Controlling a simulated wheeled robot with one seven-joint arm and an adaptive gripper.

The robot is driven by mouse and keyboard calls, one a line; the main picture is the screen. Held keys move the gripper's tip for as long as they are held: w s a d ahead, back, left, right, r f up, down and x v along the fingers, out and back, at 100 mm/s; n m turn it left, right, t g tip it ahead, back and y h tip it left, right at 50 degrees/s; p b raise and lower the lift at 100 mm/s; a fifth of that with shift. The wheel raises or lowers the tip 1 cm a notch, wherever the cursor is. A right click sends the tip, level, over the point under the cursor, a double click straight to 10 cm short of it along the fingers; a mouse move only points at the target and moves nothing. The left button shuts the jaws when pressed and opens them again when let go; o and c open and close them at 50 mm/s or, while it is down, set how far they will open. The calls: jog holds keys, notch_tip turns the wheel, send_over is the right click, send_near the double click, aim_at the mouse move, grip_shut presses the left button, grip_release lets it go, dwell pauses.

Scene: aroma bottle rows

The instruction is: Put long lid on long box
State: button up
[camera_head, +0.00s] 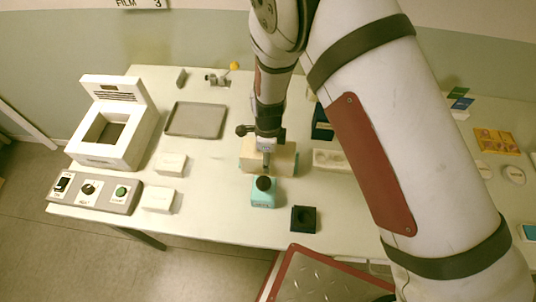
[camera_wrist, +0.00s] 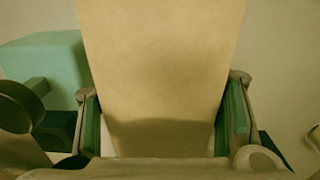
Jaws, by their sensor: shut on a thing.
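My gripper (camera_head: 267,168) is at the middle of the table, pointing down. It is shut on a long beige block-like piece, which I take to be the long lid (camera_head: 285,160). In the wrist view the lid (camera_wrist: 160,70) fills the space between the two green-padded fingers (camera_wrist: 163,125) and runs away to the top edge. A long, narrow cream box (camera_head: 331,160), likely the long box, lies just right of the lid. Its right part is hidden behind my arm. I cannot tell whether the lid touches the table.
A teal block with a black round top (camera_head: 263,193) stands close in front of the lid. A black square holder (camera_head: 303,220) is at the front edge. A dark blue block (camera_head: 321,128) stands behind. A grey tray (camera_head: 196,121) and small white boxes (camera_head: 171,164) lie left.

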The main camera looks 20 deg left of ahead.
jog(key=shift+f, duration=0.35)
dwell(0.3)
jog(key=o, duration=1.3)
jog(key=shift+c, duration=0.2)
jog(key=shift+r, duration=0.1)
jog(key=shift+r+p, duration=0.45)
jog(key=shift+r, duration=4)
